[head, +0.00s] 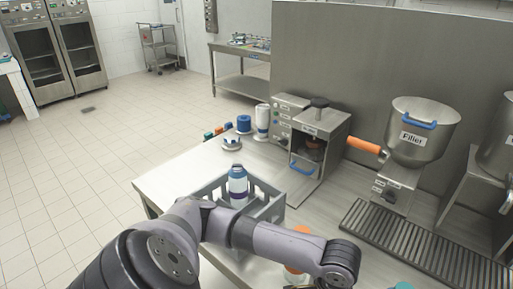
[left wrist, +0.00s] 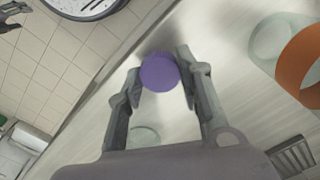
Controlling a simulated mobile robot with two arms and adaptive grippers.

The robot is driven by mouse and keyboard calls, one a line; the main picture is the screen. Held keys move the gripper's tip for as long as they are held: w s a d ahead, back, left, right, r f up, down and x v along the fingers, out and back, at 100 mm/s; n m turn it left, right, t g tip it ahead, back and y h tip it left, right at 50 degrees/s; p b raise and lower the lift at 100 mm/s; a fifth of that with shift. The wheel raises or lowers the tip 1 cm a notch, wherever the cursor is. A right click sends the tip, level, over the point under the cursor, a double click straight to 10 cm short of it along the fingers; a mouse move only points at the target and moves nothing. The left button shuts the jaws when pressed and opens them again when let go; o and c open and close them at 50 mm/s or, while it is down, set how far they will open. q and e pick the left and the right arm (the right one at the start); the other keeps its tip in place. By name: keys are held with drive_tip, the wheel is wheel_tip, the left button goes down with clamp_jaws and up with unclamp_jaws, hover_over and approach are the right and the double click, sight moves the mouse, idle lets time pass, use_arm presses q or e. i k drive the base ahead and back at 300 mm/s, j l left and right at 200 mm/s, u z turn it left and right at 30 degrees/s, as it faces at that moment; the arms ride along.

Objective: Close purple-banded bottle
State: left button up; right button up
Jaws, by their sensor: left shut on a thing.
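The purple-banded bottle (head: 238,186) stands upright in a grey crate (head: 276,208) in the head view. It has a white and blue-teal body with a purple band low down. Its mouth is too small to tell whether a cap is on it. In the left wrist view my left gripper (left wrist: 160,74) is shut on a round purple cap (left wrist: 158,73), held between both fingertips above the steel table. In the head view my left arm crosses in front of the crate, and its fingers are hidden.
An orange-ringed clear container (left wrist: 303,68) stands on the table right of the cap; an orange-topped one shows in the head view (head: 296,272). The filler (head: 420,130) and a capping-like machine (head: 318,140) stand behind. Blue and white containers (head: 244,124) stand at the far left.

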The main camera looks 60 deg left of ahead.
sight(237, 175)
drive_tip(key=k+j, duration=0.1)
drive_tip(key=j, duration=0.25)
drive_tip(key=k+j, duration=0.15)
drive_tip(key=j, duration=0.25)
drive_tip(key=k+j, duration=0.1)
drive_tip(key=j, duration=0.25)
drive_tip(key=k+j, duration=0.15)
drive_tip(key=j, duration=0.2)
drive_tip(key=k+j, duration=0.1)
drive_tip(key=j, duration=0.25)
drive_tip(key=k+j+u, duration=0.1)
drive_tip(key=j, duration=0.3)
drive_tip(key=i+j, duration=0.1)
drive_tip(key=j, duration=0.25)
drive_tip(key=i+j, duration=0.1)
drive_tip(key=j, duration=0.3)
